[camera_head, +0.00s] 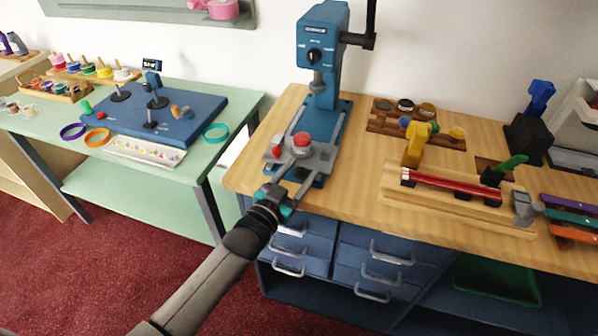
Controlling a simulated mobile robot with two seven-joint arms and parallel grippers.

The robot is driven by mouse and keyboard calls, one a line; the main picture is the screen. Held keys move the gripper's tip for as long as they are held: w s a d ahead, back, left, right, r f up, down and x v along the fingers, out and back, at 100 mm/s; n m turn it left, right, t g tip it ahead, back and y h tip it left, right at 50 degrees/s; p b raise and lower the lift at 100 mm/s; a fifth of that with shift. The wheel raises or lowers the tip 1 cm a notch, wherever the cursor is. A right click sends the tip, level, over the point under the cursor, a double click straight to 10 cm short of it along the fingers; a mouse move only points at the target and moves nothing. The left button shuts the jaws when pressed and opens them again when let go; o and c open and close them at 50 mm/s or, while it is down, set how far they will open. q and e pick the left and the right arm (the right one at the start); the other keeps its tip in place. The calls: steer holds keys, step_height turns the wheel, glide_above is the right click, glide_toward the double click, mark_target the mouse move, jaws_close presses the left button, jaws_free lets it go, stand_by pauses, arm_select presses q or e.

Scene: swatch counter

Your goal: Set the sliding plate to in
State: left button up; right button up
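A blue press (325,45) with a dial and a black side lever stands at the back of the wooden counter. On its blue base lies a grey sliding plate (322,158) with a red round piece (302,139) on it. The plate sits toward the front of the base, forward of the press head. My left gripper (287,180) is at the front end of the plate, over the counter's front edge. It overlaps the plate's front in the picture, and I cannot tell whether its fingers are open or shut. My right gripper is not in view.
A wooden rack with red rods (455,187), a yellow clamp (415,145) and a dark block with a blue top (530,135) stand to the right. A green table (95,165) with rings and a blue board is at the left. Drawers (300,245) lie below the counter.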

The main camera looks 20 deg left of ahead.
arm_select(q)
jaws_close()
stand_by(1.2)
